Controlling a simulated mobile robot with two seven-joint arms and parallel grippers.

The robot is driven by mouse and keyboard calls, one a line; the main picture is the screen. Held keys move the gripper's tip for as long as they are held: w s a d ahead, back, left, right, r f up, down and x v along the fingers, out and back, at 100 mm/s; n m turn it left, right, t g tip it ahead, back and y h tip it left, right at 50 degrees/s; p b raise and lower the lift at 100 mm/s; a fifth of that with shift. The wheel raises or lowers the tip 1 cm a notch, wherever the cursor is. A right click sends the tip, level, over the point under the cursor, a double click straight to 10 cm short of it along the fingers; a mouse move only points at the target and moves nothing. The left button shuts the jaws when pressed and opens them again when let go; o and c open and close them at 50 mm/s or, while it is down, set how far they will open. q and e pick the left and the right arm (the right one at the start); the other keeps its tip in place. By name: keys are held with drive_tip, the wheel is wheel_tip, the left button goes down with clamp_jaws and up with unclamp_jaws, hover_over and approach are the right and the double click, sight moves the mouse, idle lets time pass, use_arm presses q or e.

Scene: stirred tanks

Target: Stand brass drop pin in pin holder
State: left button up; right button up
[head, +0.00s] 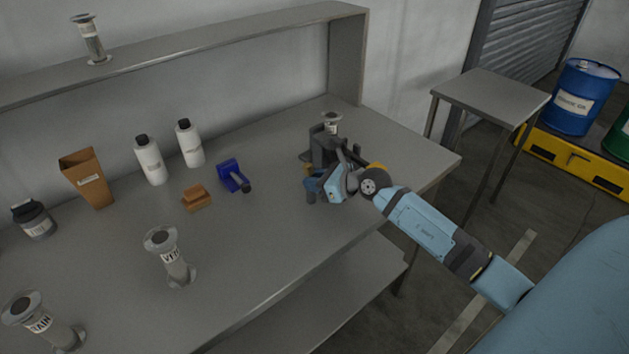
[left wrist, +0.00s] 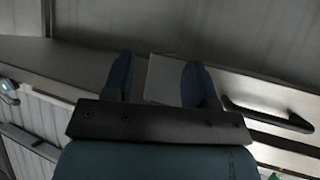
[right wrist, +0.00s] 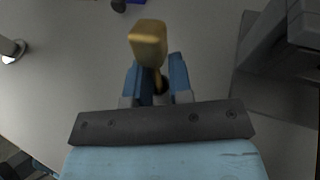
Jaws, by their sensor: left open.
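The brass drop pin (right wrist: 148,45) sits between the blue fingers of my right gripper (right wrist: 157,82) in the right wrist view; its wide head shows and its lower part is partly hidden by the fingers. In the head view my right gripper (head: 318,188) is over the right part of the bench, with a small brass bit (head: 308,169) beside it. A dark grey block on a plate (right wrist: 285,45) stands right of the gripper in the right wrist view; I cannot tell if it is the pin holder. My left gripper (left wrist: 160,80) is open and empty.
On the bench (head: 245,255) stand a blue clamp-like part (head: 233,176), a brown block (head: 196,198), white bottles (head: 150,160), a brown box (head: 88,180) and flanged grey cylinders (head: 172,260). One more cylinder (head: 331,122) stands behind my right gripper. The front middle of the bench is clear.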

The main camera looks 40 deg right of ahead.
sight(313, 194)
use_arm(q)
drive_tip(key=shift+f, duration=0.2)
use_arm(e)
drive_tip(key=shift+s+a+f+g, duration=0.15)
drive_tip(key=shift+s+f, duration=0.05)
drive_tip(key=shift+f, duration=0.35)
drive_tip(key=shift+s+a+f+g, duration=0.15)
drive_tip(key=shift+s+f+g, duration=0.1)
drive_tip(key=shift+f, duration=0.35)
drive_tip(key=shift+s+a+f+g, duration=0.1)
drive_tip(key=shift+s+a+f, duration=0.1)
drive_tip(key=shift+f, duration=0.35)
drive_tip(key=shift+s+d+r, duration=0.2)
drive_tip(key=shift+s+d, duration=0.05)
drive_tip(key=shift+s, duration=0.05)
use_arm(q)
drive_tip(key=shift+w+f, duration=0.2)
use_arm(e)
drive_tip(key=s+d+r+t, duration=0.1)
drive_tip(key=s+d+r, duration=0.5)
drive_tip(key=s, duration=0.4)
drive_tip(key=shift+r, duration=0.8)
